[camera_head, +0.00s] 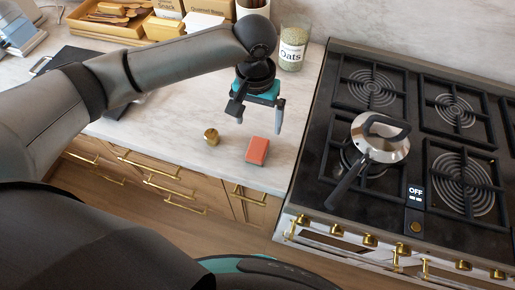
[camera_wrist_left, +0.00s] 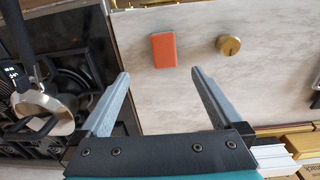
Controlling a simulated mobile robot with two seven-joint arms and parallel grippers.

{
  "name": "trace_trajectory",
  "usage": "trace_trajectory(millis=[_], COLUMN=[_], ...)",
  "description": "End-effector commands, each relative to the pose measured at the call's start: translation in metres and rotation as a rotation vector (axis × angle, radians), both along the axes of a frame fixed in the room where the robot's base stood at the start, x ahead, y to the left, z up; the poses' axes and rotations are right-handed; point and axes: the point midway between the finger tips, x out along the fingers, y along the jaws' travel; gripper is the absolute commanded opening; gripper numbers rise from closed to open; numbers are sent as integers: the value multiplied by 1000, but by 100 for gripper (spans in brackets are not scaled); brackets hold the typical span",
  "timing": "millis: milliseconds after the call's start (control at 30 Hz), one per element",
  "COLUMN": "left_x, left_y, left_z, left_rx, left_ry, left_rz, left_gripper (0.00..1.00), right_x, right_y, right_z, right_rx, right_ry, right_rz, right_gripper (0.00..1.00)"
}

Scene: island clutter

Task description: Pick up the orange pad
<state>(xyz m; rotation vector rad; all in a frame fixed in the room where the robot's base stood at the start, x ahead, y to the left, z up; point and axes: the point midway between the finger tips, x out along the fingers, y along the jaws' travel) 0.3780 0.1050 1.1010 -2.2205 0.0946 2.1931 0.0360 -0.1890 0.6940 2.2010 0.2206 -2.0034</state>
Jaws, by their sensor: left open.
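The orange pad (camera_head: 257,150) is a small flat block lying on the pale marble counter near its front edge, left of the stove. In the left wrist view the orange pad (camera_wrist_left: 163,50) lies beyond the fingertips, roughly in line with the gap between them. My left gripper (camera_head: 257,111) is open and empty, above the counter and behind the pad, pointing down. Its two grey fingers also show wide apart in the left wrist view (camera_wrist_left: 159,73). My right gripper is not in view.
A small brass knob-like object (camera_head: 211,136) stands on the counter left of the pad. The stove (camera_head: 335,135) with a steel kettle (camera_head: 380,142) is on the right. An oats jar (camera_head: 292,48) and a wooden tray (camera_head: 75,22) stand at the back. Bare counter surrounds the pad.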

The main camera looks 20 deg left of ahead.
Motion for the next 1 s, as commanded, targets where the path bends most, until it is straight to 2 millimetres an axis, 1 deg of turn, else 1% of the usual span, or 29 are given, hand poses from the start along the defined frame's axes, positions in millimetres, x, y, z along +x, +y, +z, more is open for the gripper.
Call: trace_trajectory(millis=[33,167,267,500,600,700,867,1000], left_x=[4,5,5,5,6,6,6,7], left_y=[6,13,13,12,12,12,11,7], left_z=[4,2,-12,-63,-80,-90,-98,-114], left_rx=[15,30,32,31,31,30,30,31], left_ry=[4,15,18,17,16,15,14,15], left_rz=[22,50,54,51,50,49,48,49], left_gripper=[100,100,100,100,100,100,100,100], right_x=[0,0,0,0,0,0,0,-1], right_y=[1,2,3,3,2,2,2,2], right_z=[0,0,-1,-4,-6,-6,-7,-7], right_rx=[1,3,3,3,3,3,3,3], right_ry=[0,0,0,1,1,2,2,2], right_rz=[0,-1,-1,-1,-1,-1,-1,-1], right_gripper=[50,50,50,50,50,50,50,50])
